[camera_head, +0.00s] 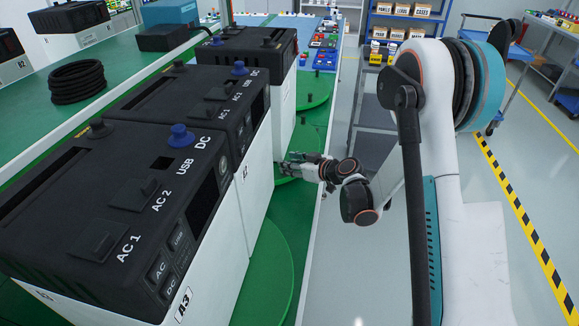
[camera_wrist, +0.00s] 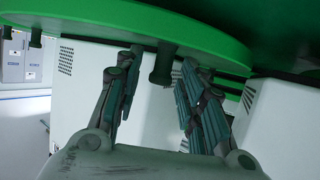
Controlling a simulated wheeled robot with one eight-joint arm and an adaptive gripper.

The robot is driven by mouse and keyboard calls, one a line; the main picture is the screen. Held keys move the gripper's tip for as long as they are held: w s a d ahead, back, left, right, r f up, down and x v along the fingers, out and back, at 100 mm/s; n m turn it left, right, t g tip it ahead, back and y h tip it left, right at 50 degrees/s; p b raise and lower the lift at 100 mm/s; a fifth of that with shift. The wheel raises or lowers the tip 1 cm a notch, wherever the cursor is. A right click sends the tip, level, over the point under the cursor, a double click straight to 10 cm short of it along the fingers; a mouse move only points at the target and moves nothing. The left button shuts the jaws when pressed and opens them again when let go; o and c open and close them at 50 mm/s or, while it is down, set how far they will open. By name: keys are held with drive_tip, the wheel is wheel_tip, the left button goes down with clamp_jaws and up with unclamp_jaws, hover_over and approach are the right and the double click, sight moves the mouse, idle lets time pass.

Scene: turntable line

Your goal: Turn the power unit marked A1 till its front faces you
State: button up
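Three black-topped white power units stand in a row on green turntables in the head view. The nearest (camera_head: 110,200) is marked A3. The middle unit (camera_head: 190,100) has a tag too small to read. The farthest unit (camera_head: 285,100) shows no readable tag, so I cannot tell which is A1. My gripper (camera_head: 290,167) is low beside the row, over a green turntable (camera_head: 305,140). In the wrist view my gripper (camera_wrist: 160,75) is open, with a dark peg (camera_wrist: 162,62) of the green turntable (camera_wrist: 130,22) between its fingers. I cannot tell whether they touch it.
A green bench (camera_head: 110,75) with a black cable coil (camera_head: 77,82) runs along the left. Shelves with boxes (camera_head: 405,10) and a blue cart (camera_head: 490,65) stand at the back. The floor (camera_head: 360,260) right of the line is clear.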

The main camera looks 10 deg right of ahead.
drive_tip(key=shift+w+a+f, duration=0.15)
drive_tip(key=shift+w+a, duration=0.1)
drive_tip(key=shift+w, duration=0.05)
clamp_jaws()
